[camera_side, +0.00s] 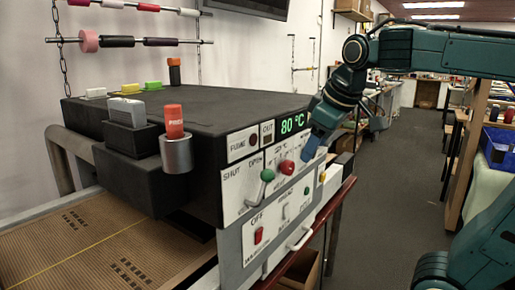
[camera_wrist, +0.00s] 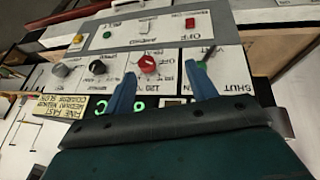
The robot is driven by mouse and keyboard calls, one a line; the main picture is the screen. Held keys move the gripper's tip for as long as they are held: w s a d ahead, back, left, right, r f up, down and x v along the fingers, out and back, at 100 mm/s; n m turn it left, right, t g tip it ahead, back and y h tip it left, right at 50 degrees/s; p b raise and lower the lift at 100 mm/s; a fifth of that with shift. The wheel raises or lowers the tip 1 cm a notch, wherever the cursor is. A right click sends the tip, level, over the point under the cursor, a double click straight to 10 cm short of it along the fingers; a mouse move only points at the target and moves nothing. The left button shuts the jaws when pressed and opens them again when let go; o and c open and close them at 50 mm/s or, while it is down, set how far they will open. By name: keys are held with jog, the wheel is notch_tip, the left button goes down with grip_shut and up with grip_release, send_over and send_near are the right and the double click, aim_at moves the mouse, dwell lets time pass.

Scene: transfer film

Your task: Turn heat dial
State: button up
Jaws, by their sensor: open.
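The red heat dial (camera_side: 287,167) is on the machine's front panel, below a green display (camera_side: 292,124) reading 80 °C. In the wrist view the dial (camera_wrist: 148,64) shows in the gap between my two blue fingertips, nearer the left one. My gripper (camera_side: 309,150) is open and empty, just right of the dial in the side view. Its fingers point at the panel in the wrist view (camera_wrist: 161,70). I cannot tell whether a fingertip touches the panel. The dial's pointer mark is too small to read clearly.
A green-tipped lever (camera_side: 267,175) by SHUT/OPEN stands close left of the dial. A red OFF switch (camera_side: 259,235) and a handle (camera_side: 300,239) are below.

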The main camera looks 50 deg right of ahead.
jog(key=s+a+f+y, duration=0.2)
jog(key=s+a+f, duration=0.4)
jog(key=s+f, duration=0.3)
jog(key=shift+s+a+f+t, duration=0.2)
jog(key=shift+a+f+t, duration=0.1)
jog(key=shift+f, duration=0.05)
dwell(0.4)
jog(key=g+h, duration=0.1)
jog(key=h, duration=0.2)
send_near(291, 165)
jog(key=v, duration=0.4)
jog(key=shift+a, duration=0.15)
jog(key=shift+w+f, duration=0.1)
jog(key=shift+f, duration=0.1)
jog(key=shift+d+x, duration=0.15)
jog(key=shift+x, duration=3.2)
jog(key=shift+d+x, duration=0.1)
jog(key=shift+x, duration=3.3)
jog(key=shift+r, duration=0.1)
jog(key=shift+c, duration=0.5)
jog(key=c, duration=0.9)
